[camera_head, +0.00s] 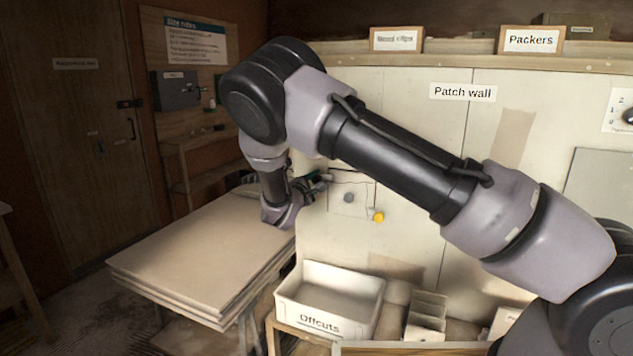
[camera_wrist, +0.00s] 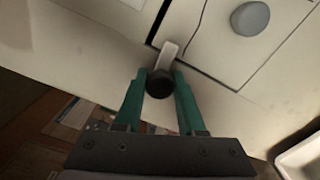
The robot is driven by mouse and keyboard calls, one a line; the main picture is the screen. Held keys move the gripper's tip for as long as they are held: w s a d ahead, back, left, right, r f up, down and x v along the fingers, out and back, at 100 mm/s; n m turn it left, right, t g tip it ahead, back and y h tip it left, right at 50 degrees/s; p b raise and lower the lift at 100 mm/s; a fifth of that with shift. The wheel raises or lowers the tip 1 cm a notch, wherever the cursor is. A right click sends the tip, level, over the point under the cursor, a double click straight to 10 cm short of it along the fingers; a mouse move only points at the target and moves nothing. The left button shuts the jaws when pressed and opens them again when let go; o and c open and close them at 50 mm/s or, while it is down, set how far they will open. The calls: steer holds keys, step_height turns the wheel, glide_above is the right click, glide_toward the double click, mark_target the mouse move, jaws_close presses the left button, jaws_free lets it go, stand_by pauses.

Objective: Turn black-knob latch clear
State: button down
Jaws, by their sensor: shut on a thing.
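The black knob (camera_wrist: 159,84) of the latch sits between the green fingers of my gripper (camera_wrist: 160,76) in the wrist view. My gripper is shut on this knob. The latch's pale bar (camera_wrist: 167,54) runs from the knob toward the lower-left corner of a light hatch panel (camera_wrist: 228,58). A round grey knob (camera_wrist: 250,18) is on the panel. In the head view my gripper (camera_head: 318,181) is at the upper left of the panel (camera_head: 360,183); the black knob is hidden there.
A yellow knob (camera_head: 378,217) is at the panel's lower right. A white Offcuts bin (camera_head: 330,290) stands below the patch wall (camera_head: 420,110). Stacked boards (camera_head: 195,245) lie to the left. My arm crosses in front of the wall.

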steer(key=n, duration=1.3)
steer(key=shift+n, duration=1.7)
steer(key=c, duration=0.5)
jaws_free()
steer(key=v, duration=1)
steer(key=shift+s, duration=0.4)
